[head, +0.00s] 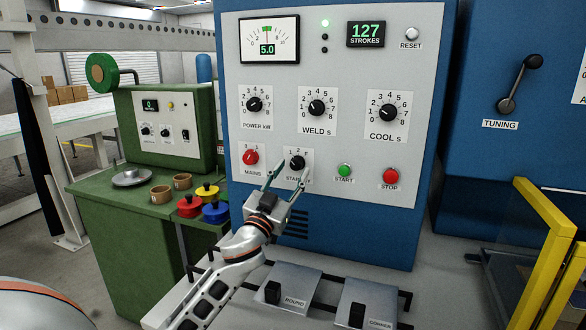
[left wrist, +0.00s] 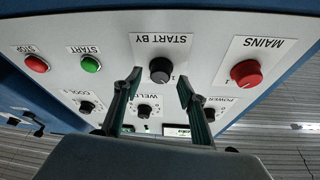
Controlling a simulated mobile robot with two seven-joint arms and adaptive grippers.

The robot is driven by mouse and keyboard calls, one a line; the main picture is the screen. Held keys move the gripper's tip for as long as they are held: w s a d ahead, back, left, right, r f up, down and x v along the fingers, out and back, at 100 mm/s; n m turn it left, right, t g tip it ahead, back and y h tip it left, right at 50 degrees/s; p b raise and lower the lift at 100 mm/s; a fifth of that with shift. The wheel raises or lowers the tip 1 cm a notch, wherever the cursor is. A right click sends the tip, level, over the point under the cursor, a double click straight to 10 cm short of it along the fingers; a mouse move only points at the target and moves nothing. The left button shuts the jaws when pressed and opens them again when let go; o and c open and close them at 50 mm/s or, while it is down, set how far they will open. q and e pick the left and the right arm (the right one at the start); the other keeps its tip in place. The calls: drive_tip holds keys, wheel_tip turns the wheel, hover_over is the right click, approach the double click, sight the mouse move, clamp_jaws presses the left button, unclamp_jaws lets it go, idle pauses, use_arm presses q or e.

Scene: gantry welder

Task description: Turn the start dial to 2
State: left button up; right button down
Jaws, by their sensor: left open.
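The start dial (head: 297,162) is a small black knob on a white plate in the lower row of the grey panel, between the red MAINS knob (head: 251,157) and the green START button (head: 344,170). In the left wrist view the picture is upside down and the dial (left wrist: 160,70) shows under the words START BY. I cannot read its pointer clearly. My left gripper (head: 291,169) is open in front of the dial. Its two fingers (left wrist: 158,80) stand on either side of the knob, with a gap at each side and nothing held. My right gripper is not in view.
The POWER (head: 254,104), WELD (head: 317,108) and COOL (head: 388,112) knobs sit above. A red STOP button (head: 390,176) is to the right. Pedal-like plates (head: 293,285) lie below. A green bench (head: 100,205) stands left, a yellow frame (head: 545,250) right.

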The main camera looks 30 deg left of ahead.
use_arm(q)
drive_tip(key=shift+w+a+r, duration=0.1)
drive_tip(key=shift+w+r, duration=0.15)
drive_tip(key=shift+w, duration=0.4)
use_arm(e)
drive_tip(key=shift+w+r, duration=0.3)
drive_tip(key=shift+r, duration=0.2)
use_arm(q)
drive_tip(key=c, duration=1.1)
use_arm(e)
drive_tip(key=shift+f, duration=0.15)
